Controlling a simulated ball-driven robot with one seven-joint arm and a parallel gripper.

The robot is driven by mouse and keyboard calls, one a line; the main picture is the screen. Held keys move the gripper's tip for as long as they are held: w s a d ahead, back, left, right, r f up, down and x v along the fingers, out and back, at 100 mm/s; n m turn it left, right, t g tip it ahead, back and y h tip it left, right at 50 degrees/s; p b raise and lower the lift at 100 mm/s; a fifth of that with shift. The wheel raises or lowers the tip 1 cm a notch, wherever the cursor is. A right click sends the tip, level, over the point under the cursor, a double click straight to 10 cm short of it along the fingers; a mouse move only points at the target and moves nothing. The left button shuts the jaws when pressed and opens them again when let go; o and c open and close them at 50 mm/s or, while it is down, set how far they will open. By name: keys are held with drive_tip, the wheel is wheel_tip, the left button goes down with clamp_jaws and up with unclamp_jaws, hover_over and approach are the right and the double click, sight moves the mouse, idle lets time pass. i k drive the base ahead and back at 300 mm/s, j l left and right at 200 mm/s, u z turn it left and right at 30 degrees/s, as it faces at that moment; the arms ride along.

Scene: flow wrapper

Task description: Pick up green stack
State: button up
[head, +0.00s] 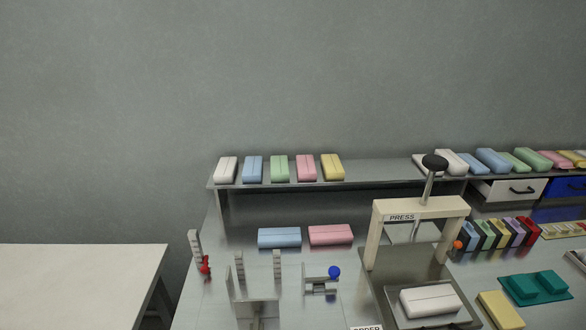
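A green stack (279,168) lies on the raised shelf, third in a row between a blue stack (253,169) and a pink stack (306,167). More green stacks, one of them here (533,159), lie on the shelf at the right among other colours. I cannot tell which green one the task means. My gripper is not in view.
The press (417,208) stands at the front right with a white stack (430,300) at its base. A blue and a pink stack (331,234) lie below the raised shelf (370,170). Upright grey guides (240,268) stand at front left. A pale table (75,280) is bare.

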sight(280, 170)
drive_tip(key=i+j, duration=0.3)
drive_tip(key=j, duration=0.15)
drive_tip(key=i+j, duration=0.3)
drive_tip(key=j, duration=0.2)
